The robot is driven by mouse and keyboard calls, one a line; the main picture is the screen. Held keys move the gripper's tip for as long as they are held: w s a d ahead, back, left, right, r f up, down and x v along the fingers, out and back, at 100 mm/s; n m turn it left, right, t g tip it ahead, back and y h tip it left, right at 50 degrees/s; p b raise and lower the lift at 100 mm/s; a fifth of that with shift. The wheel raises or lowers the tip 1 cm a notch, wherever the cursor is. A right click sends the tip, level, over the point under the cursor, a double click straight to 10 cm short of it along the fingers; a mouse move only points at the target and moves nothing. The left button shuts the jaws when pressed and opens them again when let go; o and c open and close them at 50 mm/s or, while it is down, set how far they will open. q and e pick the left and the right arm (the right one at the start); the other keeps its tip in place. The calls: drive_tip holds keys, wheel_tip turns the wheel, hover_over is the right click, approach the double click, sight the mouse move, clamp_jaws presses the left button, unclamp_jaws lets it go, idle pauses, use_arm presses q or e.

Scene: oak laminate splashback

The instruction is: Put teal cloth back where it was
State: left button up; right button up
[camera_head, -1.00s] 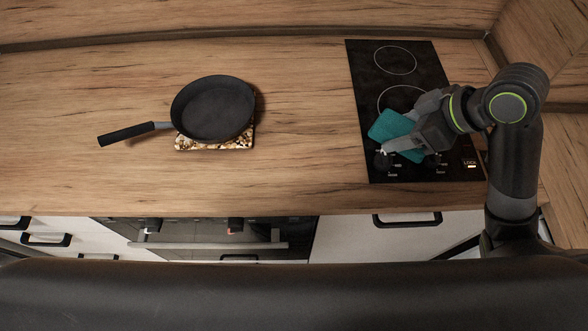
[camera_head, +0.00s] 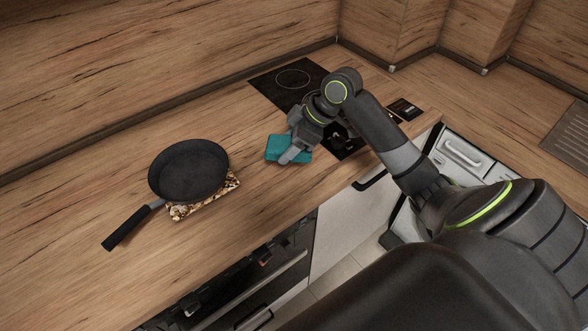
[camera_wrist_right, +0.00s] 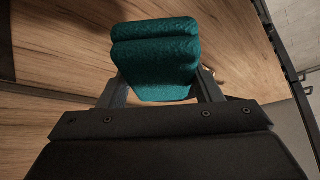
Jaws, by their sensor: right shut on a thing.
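The teal cloth (camera_head: 284,147) is folded into a thick pad. My right gripper (camera_head: 291,151) is shut on it, near the left edge of the black hob. In the right wrist view the teal cloth (camera_wrist_right: 156,58) sits between the two fingers of my right gripper (camera_wrist_right: 160,92), with wooden counter behind it. I cannot tell its exact height over the counter. My left gripper is not in view.
A black frying pan (camera_head: 190,170) stands on a patterned trivet (camera_head: 205,203) left of the cloth, its handle pointing to the lower left. The black hob (camera_head: 290,80) is partly hidden by my right arm. Bare counter lies between pan and cloth.

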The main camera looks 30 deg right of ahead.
drive_tip(key=w+d+f, duration=0.2)
drive_tip(key=d, duration=0.2)
drive_tip(key=p, duration=0.2)
hover_over(291, 169)
drive_tip(key=s+d, duration=0.1)
drive_tip(key=d, duration=0.1)
drive_tip(key=f, duration=0.4)
drive_tip(key=shift+s+a+f, duration=0.15)
drive_tip(key=shift+a+f, duration=0.1)
drive_tip(key=shift+f, duration=0.15)
wheel_tip(291, 169, down, 4)
drive_tip(key=shift+r, duration=0.1)
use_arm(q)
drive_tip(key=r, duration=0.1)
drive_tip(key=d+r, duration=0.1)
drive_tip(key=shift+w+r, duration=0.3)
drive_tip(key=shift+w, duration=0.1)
use_arm(e)
drive_tip(key=shift+f+t, duration=0.25)
drive_tip(key=shift+t, duration=0.05)
drive_tip(key=shift+f, duration=0.2)
drive_tip(key=o, duration=0.9)
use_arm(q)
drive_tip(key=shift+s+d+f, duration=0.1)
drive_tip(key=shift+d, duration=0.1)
use_arm(e)
drive_tip(key=shift+o, duration=0.2)
